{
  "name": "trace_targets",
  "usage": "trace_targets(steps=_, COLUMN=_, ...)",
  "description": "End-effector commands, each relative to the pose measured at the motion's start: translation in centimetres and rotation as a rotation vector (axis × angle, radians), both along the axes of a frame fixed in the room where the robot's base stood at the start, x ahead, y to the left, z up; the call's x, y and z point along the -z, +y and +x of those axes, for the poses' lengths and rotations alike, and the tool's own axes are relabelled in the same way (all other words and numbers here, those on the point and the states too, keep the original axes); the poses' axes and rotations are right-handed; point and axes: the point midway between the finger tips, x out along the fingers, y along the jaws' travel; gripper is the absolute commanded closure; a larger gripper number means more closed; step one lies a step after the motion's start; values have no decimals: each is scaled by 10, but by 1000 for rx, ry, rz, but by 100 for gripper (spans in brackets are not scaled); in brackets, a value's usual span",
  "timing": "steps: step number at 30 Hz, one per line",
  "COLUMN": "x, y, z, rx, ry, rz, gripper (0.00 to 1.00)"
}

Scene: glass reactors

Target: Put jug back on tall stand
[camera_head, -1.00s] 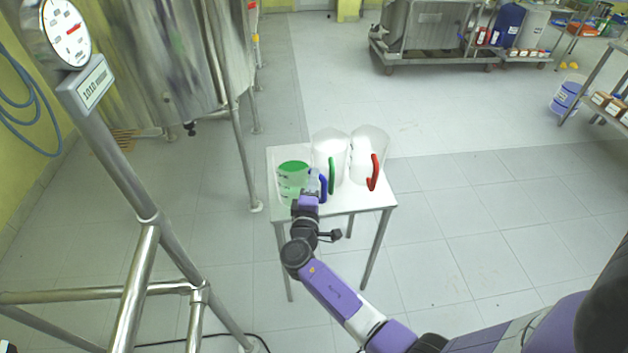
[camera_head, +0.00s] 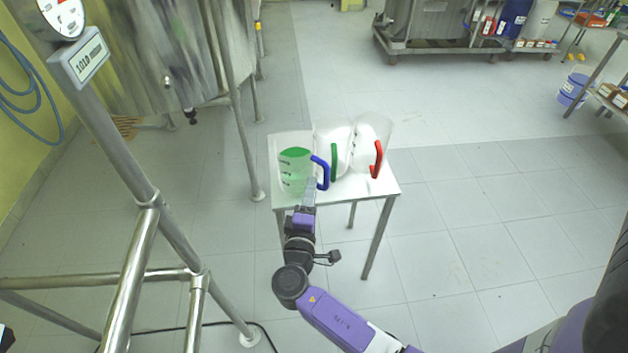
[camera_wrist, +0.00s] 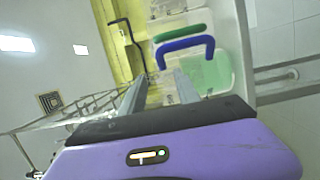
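Three clear jugs stand upright on a small white-topped table (camera_head: 345,203), the only tall stand that shows under them. The left jug (camera_head: 293,178) has a blue handle (camera_head: 322,172) and holds green liquid. The middle jug has a green handle (camera_head: 334,162) and the right one a red handle (camera_head: 377,159). My gripper (camera_head: 310,185) is at the table's front edge, just in front of the blue handle. In the wrist view my gripper (camera_wrist: 161,76) has its fingers apart and empty. The blue handle (camera_wrist: 185,45) lies just beyond the fingertips, with the green handle behind it.
A metal frame with a gauge and display (camera_head: 80,50) stands at the left, beside a large steel vessel (camera_head: 160,50). A steel cart (camera_head: 425,40) is at the back. The floor right of the table is clear.

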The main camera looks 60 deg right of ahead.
Motion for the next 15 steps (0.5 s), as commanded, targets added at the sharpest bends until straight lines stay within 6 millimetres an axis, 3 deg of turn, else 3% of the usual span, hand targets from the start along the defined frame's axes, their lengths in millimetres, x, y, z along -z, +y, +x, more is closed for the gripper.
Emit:
trace_targets(steps=6, x=1, y=21, z=-10, rx=-1, ry=0, rz=0, gripper=62)
trace_targets(steps=11, x=0, y=24, z=-12, rx=0, ry=0, rz=1, gripper=62)
trace_targets(steps=15, x=17, y=31, z=-21, rx=-33, ry=15, rz=59, gripper=62)
